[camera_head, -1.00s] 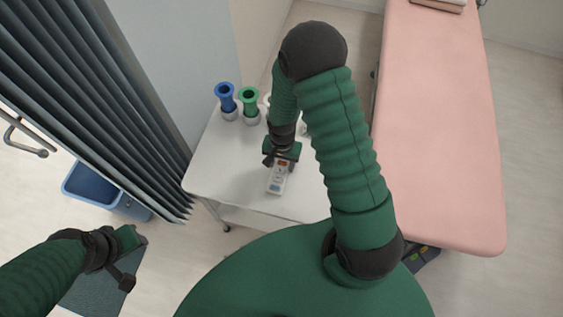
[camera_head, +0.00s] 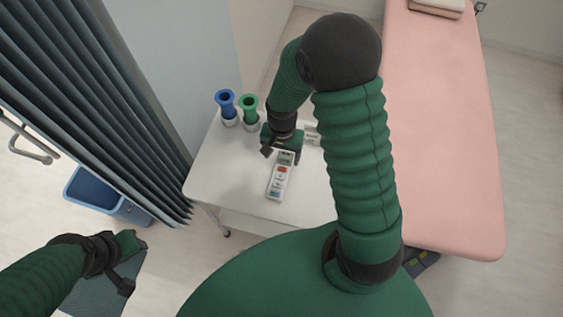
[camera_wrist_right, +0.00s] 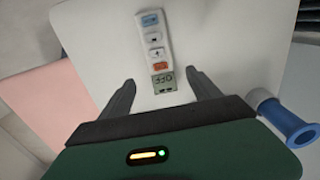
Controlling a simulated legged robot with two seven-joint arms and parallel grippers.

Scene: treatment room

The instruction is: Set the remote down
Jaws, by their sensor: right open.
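The remote (camera_head: 277,186) is white with a small grey display, an orange-red button and a blue button. It lies on the white table top (camera_head: 225,165). My right gripper (camera_head: 282,156) is over its display end. In the right wrist view the remote (camera_wrist_right: 155,38) lies lengthwise, its display end between the two fingertips of my right gripper (camera_wrist_right: 161,80). The jaws are open, with a gap on both sides of the remote. My left gripper (camera_head: 126,266) is low at the left, away from the table; its jaw opening is unclear.
A blue holder (camera_head: 226,102) and a green holder (camera_head: 250,105) stand at the table's back left. A white item (camera_head: 312,133) is partly hidden behind my right arm. A pink treatment bed (camera_head: 440,130) is at right; a grey curtain (camera_head: 95,95) and blue bin (camera_head: 100,195) are at left.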

